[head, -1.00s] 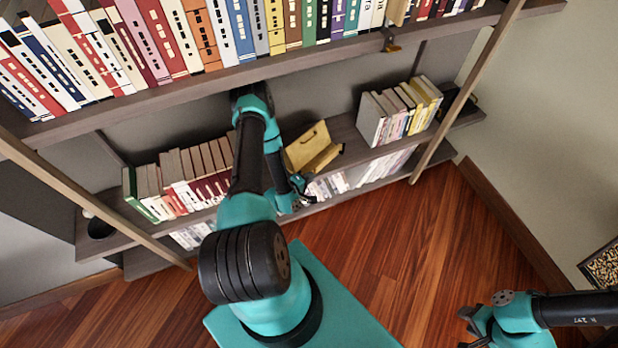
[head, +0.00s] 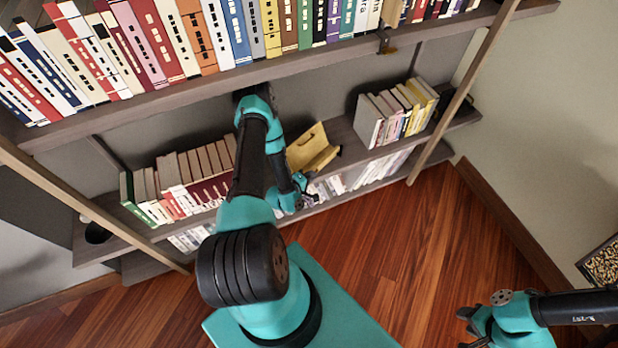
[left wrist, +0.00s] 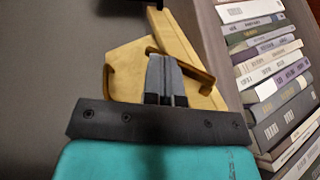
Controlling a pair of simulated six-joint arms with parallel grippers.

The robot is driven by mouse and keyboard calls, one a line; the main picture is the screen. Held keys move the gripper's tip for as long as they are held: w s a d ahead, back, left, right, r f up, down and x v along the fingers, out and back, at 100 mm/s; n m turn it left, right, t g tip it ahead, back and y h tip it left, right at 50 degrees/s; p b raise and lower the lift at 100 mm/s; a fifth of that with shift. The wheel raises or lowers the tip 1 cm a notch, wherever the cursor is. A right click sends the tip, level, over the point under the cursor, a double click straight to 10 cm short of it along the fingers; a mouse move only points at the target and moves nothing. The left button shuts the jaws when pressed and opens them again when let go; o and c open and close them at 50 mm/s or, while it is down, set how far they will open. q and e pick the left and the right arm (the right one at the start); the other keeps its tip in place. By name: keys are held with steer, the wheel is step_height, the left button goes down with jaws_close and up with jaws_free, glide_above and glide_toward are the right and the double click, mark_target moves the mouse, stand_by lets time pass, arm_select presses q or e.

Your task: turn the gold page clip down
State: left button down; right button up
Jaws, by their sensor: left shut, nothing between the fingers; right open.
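A yellow-tan book stand (head: 318,160) sits on the middle shelf, right of my left arm. In the left wrist view its tan panel (left wrist: 128,62) lies beyond my fingers. A gold-brown clip bar (left wrist: 190,70) shows right of the fingers, and a hooked gold-brown piece (left wrist: 108,80) shows to their left. My fingers hide the part between, so I cannot tell whether these join or whether I touch them. My left gripper (left wrist: 162,62) is shut and empty over the stand; in the head view it is small. My right gripper (head: 468,324) is open and empty at the lower right.
Books (head: 187,180) stand left of my left arm on the middle shelf, and more books (head: 395,112) stand right of the stand. Full shelf rows run above and below. A slanted wooden post (head: 450,105) rises at the right. The floor (head: 400,235) at right is open.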

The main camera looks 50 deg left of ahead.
arm_select(q)
steer(key=shift+w+f, duration=0.15)
steer(key=shift+w, duration=0.4)
stand_by(0.5)
steer(key=a+v, duration=0.1)
steer(key=v, duration=1.6)
steer(key=shift+s+d, duration=0.2)
steer(key=shift+d, duration=0.25)
arm_select(e)
steer(key=shift+c, duration=0.3)
